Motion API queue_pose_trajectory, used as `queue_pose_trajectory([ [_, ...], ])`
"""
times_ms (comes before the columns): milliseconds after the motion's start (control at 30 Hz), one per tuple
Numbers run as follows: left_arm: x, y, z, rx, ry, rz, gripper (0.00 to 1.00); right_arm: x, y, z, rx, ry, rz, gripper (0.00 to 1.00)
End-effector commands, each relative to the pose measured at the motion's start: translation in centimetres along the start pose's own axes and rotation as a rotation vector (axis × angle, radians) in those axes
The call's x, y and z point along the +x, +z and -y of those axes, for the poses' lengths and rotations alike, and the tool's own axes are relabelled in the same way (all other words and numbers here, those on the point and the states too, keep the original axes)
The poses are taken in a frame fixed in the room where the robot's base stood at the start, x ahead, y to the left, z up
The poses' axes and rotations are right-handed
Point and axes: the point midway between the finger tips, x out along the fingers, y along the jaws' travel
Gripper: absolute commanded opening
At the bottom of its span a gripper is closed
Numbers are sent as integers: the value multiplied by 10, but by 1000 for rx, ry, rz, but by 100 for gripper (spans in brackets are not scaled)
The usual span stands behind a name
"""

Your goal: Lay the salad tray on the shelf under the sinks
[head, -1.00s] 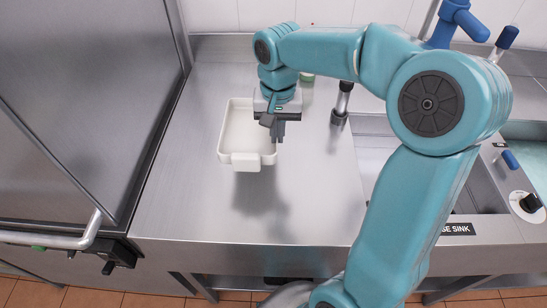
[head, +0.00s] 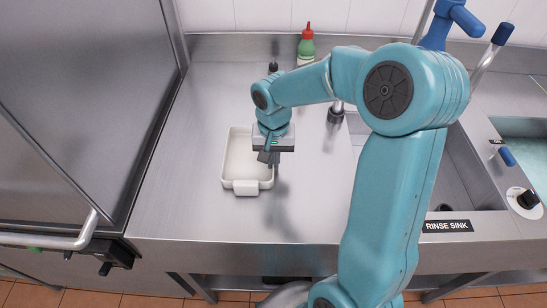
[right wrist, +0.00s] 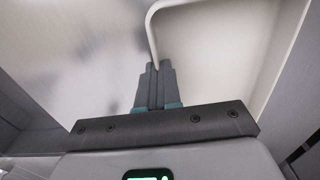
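The salad tray (head: 229,160) is a white, shallow, empty rectangular tray with a tab at its front end. It is over the steel counter left of the sink, looking level; whether it touches the counter is hard to tell. My right gripper (head: 270,162) reaches down to its right long side. In the right wrist view the fingers (right wrist: 155,85) are closed together on the tray's rim (right wrist: 151,32). My left gripper is not in view.
The rinse sink (head: 460,180) is at the right, with a blue-handled tap (head: 448,25) behind it. A bottle with a red cap (head: 306,45) stands at the back. A large steel appliance (head: 80,90) with a bar handle borders the left. The front counter (head: 190,215) is clear.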

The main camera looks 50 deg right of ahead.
Motion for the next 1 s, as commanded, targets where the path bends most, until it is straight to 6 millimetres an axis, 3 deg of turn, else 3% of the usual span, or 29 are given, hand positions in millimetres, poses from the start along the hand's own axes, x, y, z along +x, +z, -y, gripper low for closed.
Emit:
queue_pose_trajectory([
  [33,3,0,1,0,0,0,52,3,0,0,0,-1,-1,0],
  [100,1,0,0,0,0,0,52,2,0,0,0,0,0,26],
  [133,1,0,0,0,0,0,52,2,0,0,0,0,0,29],
  [367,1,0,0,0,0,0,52,1,0,0,0,0,0,29],
  [533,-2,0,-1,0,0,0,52,-10,-1,0,1,-1,-3,29],
  [1000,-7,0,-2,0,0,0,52,-108,-1,1,0,-2,-3,29],
])
